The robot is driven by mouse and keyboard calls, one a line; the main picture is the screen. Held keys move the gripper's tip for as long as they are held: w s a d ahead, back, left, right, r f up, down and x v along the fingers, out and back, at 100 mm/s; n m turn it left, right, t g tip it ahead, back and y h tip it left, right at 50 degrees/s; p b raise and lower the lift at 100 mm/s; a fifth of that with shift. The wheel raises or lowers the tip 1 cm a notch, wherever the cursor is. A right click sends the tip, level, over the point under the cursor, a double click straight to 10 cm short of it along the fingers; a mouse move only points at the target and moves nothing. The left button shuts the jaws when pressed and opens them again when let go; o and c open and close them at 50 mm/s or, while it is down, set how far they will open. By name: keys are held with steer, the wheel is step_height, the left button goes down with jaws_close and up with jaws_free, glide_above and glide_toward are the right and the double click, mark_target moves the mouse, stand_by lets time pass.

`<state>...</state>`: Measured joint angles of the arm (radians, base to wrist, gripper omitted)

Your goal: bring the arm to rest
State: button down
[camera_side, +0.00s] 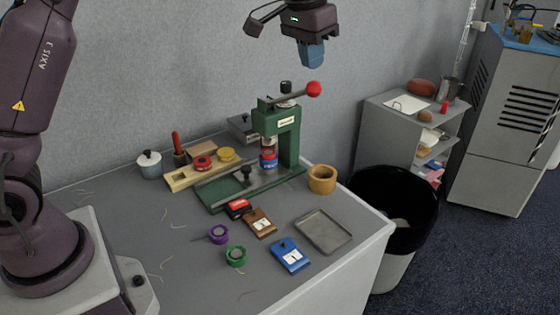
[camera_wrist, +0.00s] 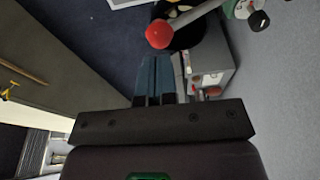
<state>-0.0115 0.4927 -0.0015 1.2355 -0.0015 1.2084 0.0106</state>
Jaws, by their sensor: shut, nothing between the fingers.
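My gripper (camera_side: 312,62) is shut and empty. It hangs in the air above the back of the table, a little above and right of the green press. Its blue fingers (camera_wrist: 158,78) lie side by side in the wrist view. The green press (camera_side: 290,142) stands upright on the table with its lever out to the right. The lever's red knob (camera_side: 314,89) is below my gripper, apart from it in the side view. The red knob also shows large in the wrist view (camera_wrist: 159,34), just beyond the fingertips.
The table (camera_side: 190,275) holds a wooden bowl (camera_side: 322,180), a grey tray (camera_side: 324,232), a blue card holder (camera_side: 290,255), a brown one (camera_side: 259,223), purple and green rings and a lidded pot (camera_side: 149,163). A black bin (camera_side: 392,200) and grey shelf (camera_side: 392,118) stand right of the table.

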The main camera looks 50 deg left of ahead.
steer(key=s+r+t, duration=0.1)
steer(key=s+r, duration=0.4)
steer(key=s, duration=0.4)
steer(key=s+f+t, duration=0.1)
steer(key=s+f, duration=0.1)
steer(key=s, duration=0.8)
steer(key=s+f+t, duration=0.1)
steer(key=s+f, duration=0.2)
steer(key=s, duration=0.8)
steer(key=shift+s+d+f, duration=0.2)
steer(key=shift+s+d, duration=0.05)
